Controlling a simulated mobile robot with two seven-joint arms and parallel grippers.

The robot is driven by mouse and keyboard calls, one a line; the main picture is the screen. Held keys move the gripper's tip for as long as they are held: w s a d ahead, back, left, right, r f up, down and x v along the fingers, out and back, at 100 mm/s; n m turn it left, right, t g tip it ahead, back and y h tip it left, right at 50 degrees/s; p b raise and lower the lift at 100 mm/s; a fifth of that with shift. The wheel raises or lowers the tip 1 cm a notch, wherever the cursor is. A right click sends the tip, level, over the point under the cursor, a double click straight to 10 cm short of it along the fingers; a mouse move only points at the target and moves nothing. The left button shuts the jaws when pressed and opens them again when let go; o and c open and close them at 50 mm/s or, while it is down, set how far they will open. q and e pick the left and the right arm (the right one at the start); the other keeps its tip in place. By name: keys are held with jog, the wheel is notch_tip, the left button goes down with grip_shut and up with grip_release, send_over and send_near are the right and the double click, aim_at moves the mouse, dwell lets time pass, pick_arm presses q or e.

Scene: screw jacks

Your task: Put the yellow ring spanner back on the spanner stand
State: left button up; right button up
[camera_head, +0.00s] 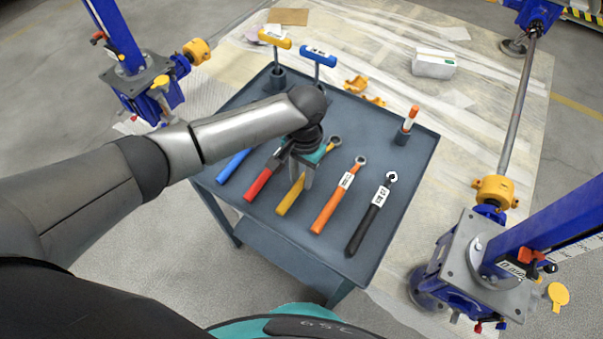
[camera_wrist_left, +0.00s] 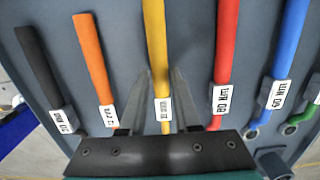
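The yellow ring spanner (camera_head: 291,195) lies on a dark grey table-like stand (camera_head: 400,170) in a row of coloured spanners, its ring at the far end. I cannot make out a separate spanner stand. My right gripper is not in view.
A red spanner (camera_head: 262,180) and an orange spanner (camera_head: 338,197) lie either side. A black spanner (camera_head: 370,215) and a blue spanner (camera_head: 234,165) lie farther out. Upright T-handled tools (camera_head: 318,60) and a holder (camera_head: 402,138) stand on the far part. Blue jacks (camera_head: 490,260) flank the table.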

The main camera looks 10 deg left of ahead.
pick_arm(q)
jog(key=o, duration=0.4)
jog(key=shift+r, duration=0.1)
jog(key=r+p, duration=0.1)
jog(key=r, duration=0.3)
jog(key=r+p, duration=0.1)
jog(key=r, duration=0.3)
jog(key=r+p, duration=0.2)
jog(key=r, duration=0.2)
jog(key=shift+w+d+r, duration=0.1)
jog(key=shift+w+d, duration=0.05)
jog(key=shift+w, duration=0.2)
